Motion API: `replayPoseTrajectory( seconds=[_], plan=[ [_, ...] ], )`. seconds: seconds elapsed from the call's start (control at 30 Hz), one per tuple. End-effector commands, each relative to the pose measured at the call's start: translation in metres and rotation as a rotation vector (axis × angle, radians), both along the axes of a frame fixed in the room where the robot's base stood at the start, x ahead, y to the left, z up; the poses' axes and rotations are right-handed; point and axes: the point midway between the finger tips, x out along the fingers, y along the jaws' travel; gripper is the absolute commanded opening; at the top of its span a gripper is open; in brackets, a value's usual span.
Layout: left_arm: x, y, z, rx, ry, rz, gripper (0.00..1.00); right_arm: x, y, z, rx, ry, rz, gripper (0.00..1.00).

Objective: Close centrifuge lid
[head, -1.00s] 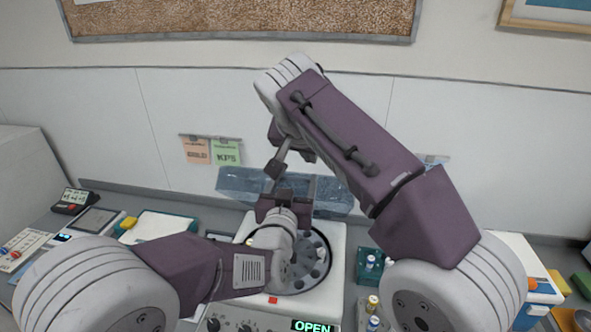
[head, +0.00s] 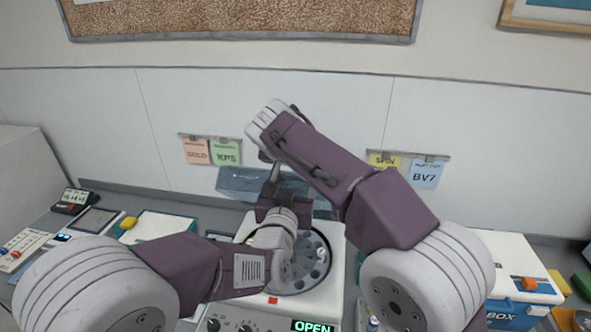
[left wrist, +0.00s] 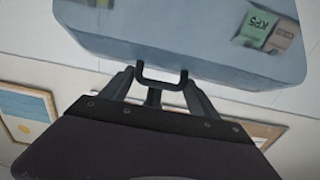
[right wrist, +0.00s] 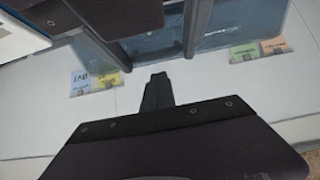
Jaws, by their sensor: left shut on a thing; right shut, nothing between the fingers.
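The white centrifuge (head: 336,262) stands on the counter with its round rotor bowl (head: 312,262) uncovered. Its front display reads OPEN (head: 313,325). The translucent blue lid (head: 238,182) is raised behind the bowl, partly hidden by my arms. In the left wrist view, the lid (left wrist: 180,45) fills the top, and my left gripper (left wrist: 161,82) is shut on its dark U-shaped handle (left wrist: 160,84). My right gripper (right wrist: 158,82) is shut and empty, and points toward the lid (right wrist: 150,42) in the right wrist view. It looks close to the lid; contact cannot be told.
Coloured notes (head: 212,151) hang on the wall behind, with more notes (head: 408,169) to the right. Devices and a yellow item (head: 128,223) lie on the counter at left. A blue and white box (head: 510,312) stands at right. My arms cover much of the centrifuge's surroundings.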

Motion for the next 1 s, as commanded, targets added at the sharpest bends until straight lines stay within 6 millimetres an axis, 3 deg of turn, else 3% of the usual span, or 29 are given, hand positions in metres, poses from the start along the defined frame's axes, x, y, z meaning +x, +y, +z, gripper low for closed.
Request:
replayPoseTrajectory(
  seconds=[0.03, 0.2, 0.53, 0.8, 1.0],
  plan=[
    [-0.001, 0.000, -0.008, 0.006, 0.018, -0.002, 0.00, -0.006, 0.001, -0.004, -0.001, 0.001, 0.003, 0.00],
    [-0.001, 0.000, -0.008, 0.006, 0.018, -0.002, 0.00, -0.017, 0.003, -0.010, 0.000, 0.000, 0.000, 0.00],
    [-0.001, 0.000, -0.008, 0.006, 0.018, -0.002, 0.00, -0.019, 0.004, -0.011, -0.001, 0.000, -0.001, 0.00],
    [0.000, -0.001, -0.006, 0.005, 0.013, -0.002, 0.00, -0.040, 0.008, -0.028, 0.000, 0.009, -0.001, 0.00],
    [0.000, -0.001, -0.001, 0.000, 0.002, -0.001, 0.00, -0.041, 0.008, -0.031, -0.004, 0.014, -0.003, 0.00]
  ],
)
